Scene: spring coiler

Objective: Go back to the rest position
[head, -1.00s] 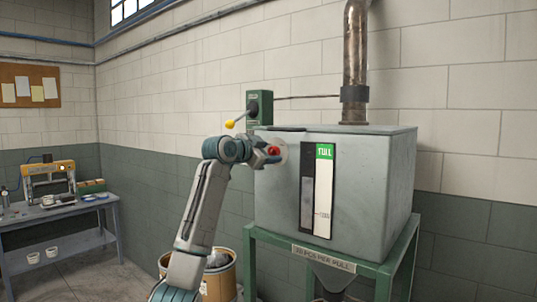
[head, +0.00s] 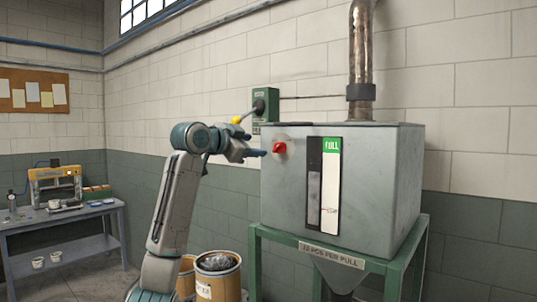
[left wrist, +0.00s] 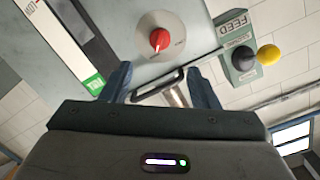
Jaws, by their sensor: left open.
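My left gripper (head: 255,152) is in front of the left side of the grey hopper box (head: 382,180). It is apart from the red knob (head: 280,147), which sits just right of its fingertips. In the left wrist view its two blue fingers (left wrist: 158,85) are spread with nothing held between them. The red knob on its round plate also shows there (left wrist: 160,40), beyond the fingers. My right gripper is in neither view.
A green feed box (head: 265,104) with a yellow-tipped lever (head: 237,120) is on the wall behind my left gripper. A green stand (head: 375,264) carries the hopper. Barrels (head: 218,276) stand below my left arm. A workbench (head: 70,219) is at far left.

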